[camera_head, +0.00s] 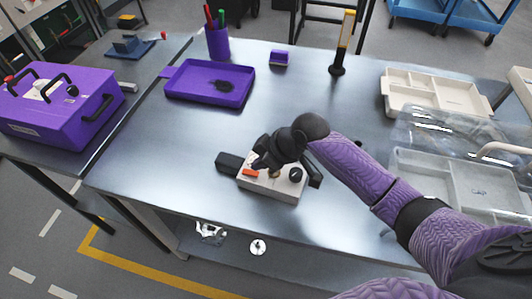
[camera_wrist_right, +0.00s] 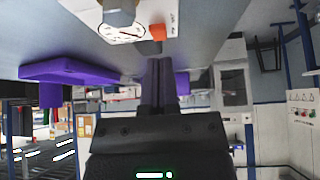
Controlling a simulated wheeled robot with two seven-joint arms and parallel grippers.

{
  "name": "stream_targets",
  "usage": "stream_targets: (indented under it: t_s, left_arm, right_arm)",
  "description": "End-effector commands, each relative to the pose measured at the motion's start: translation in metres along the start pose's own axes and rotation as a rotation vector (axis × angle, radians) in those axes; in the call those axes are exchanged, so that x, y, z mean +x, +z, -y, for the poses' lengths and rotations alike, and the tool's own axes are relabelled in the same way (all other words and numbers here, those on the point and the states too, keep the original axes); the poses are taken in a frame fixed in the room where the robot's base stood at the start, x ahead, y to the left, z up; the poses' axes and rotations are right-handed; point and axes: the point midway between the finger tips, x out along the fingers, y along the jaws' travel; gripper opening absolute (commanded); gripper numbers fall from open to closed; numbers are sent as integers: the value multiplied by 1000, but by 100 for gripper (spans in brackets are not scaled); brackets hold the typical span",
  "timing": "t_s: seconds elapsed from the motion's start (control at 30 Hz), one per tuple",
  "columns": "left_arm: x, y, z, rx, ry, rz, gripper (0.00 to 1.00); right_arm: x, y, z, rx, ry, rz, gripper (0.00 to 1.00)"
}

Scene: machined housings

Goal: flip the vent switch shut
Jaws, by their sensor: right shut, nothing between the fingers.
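A small beige control box (camera_head: 268,187) stands near the front middle of the metal table. It has an orange switch (camera_head: 250,173) at its left and a black knob (camera_head: 296,174) at its right. I cannot read any label marking the vent switch. My right gripper (camera_head: 259,163) is shut and empty, low over the box beside the orange switch, hiding part of the box top. In the right wrist view the closed fingers (camera_wrist_right: 160,75) point at the orange switch (camera_wrist_right: 157,32), with a round white-faced gauge (camera_wrist_right: 122,33) beside it. My left gripper is not in view.
A purple tray (camera_head: 188,94) and a purple pen cup (camera_head: 217,43) stand at the back left. Beige compartment trays (camera_head: 392,107) and a clear cover (camera_head: 440,130) are at the right. A purple case (camera_head: 50,128) sits on the left table.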

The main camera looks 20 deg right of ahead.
Motion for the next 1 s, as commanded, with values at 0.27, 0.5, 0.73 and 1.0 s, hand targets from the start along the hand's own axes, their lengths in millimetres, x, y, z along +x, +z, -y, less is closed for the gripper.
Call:
stream_targets:
  t_s: [0.27, 0.5, 0.73, 1.0]
  left_arm:
    - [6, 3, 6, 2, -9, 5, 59]
    - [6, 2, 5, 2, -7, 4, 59]
    - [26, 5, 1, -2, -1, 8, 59]
    - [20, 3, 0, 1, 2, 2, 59]
  right_arm:
    - [14, 14, 0, 1, 0, 0, 0]
    - [13, 14, 0, 1, 0, -1, 0]
    - [24, 29, 0, 0, -3, -169, 0]
    - [19, 25, 0, 0, -2, -168, 0]
